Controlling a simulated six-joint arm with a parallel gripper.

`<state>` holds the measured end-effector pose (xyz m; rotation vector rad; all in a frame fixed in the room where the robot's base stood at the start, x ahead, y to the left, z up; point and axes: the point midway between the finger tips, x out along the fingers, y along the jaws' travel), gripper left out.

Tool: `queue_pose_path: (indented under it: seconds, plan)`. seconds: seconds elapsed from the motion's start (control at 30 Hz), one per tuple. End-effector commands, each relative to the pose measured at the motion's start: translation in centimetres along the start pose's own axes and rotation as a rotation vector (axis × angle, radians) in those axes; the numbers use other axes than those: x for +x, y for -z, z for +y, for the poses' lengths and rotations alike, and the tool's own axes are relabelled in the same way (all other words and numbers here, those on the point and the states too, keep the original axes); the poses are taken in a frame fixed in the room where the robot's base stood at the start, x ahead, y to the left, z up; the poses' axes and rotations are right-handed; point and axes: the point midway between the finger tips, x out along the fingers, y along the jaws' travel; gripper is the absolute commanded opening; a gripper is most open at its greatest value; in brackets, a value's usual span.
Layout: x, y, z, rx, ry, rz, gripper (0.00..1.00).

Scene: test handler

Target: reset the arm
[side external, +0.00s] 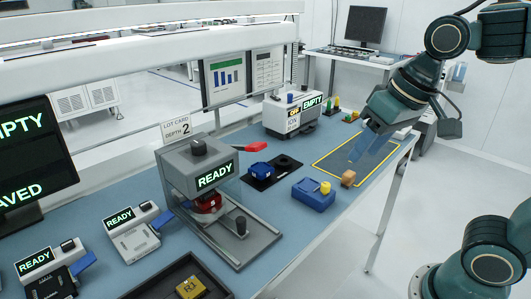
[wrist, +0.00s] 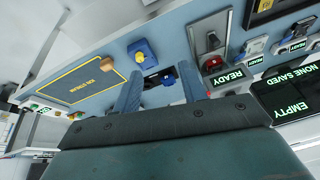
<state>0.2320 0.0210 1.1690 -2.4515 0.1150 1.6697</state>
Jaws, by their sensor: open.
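My gripper (side external: 366,146) hangs at the right end of the bench, pointing down and left, above the yellow-outlined mat area (side external: 328,163) in the side view. Its two bluish fingers are apart with nothing between them. In the wrist view my gripper (wrist: 158,88) also shows its fingers spread, with the bench beyond and the yellow-outlined mat (wrist: 88,85) to the left. The fingers appear clear of the bench top; the exact height is hard to tell.
A grey test handler (side external: 190,165) reading READY stands mid-bench. A blue block with a yellow knob (side external: 313,196), a small tan block (side external: 348,178) and a black tray with a blue part (side external: 258,178) lie nearby. An EMPTY-labelled box (side external: 290,115) stands at the back.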

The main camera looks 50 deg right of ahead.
Motion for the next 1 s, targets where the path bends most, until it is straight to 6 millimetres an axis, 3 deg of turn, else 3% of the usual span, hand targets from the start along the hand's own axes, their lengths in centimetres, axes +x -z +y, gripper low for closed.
queue_pose_path:
  seconds: [0.2,0.4,1.0]
  plan:
    - [-0.1,-3.5,2.1,-0.114,-0.010,0.076,0.42]
    - [0.2,-5.1,3.0,-0.177,-0.020,0.112,0.42]
    - [0.2,-5.4,3.2,-0.189,-0.023,0.116,0.42]
